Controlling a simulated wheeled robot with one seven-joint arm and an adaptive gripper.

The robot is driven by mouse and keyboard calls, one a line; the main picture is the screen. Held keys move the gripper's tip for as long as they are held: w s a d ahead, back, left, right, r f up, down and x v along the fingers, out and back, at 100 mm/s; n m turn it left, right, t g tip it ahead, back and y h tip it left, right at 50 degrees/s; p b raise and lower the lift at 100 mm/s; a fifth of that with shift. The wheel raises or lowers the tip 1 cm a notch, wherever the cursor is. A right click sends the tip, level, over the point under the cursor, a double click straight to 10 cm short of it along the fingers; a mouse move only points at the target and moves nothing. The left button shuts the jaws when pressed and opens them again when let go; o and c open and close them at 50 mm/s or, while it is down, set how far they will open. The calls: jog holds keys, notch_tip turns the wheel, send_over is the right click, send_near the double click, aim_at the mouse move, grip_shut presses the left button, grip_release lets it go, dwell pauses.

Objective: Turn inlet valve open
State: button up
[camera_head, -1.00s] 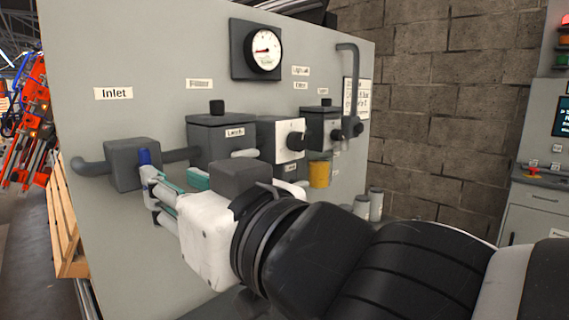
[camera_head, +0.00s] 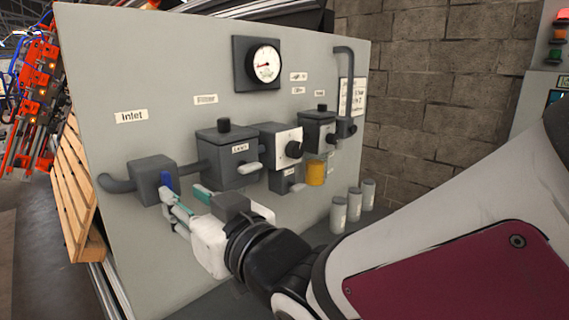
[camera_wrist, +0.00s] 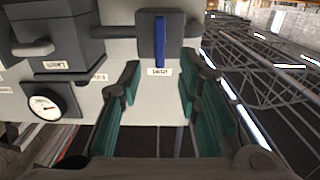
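The inlet valve is a dark grey box (camera_head: 151,181) with a blue handle (camera_head: 167,181) on the left of the grey panel, below the "Inlet" label (camera_head: 131,116). In the wrist view the blue handle (camera_wrist: 160,42) is a narrow upright bar on the box's face. My gripper (camera_head: 182,197) is in front of the valve; its teal-padded fingers are apart. In the wrist view my gripper (camera_wrist: 158,85) is open and empty, with the handle centred beyond the gap between the fingertips. No contact with the handle shows there.
A round gauge (camera_head: 265,63) is above on the panel. Right of the valve are a pipe, a lidded grey unit (camera_head: 228,160), a black knob (camera_head: 294,149) and an orange cup (camera_head: 316,173). Grey canisters (camera_head: 353,205) stand lower right. A wooden pallet (camera_head: 78,185) is at left.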

aim_at(170, 187)
jog(key=x, duration=0.8)
grip_shut()
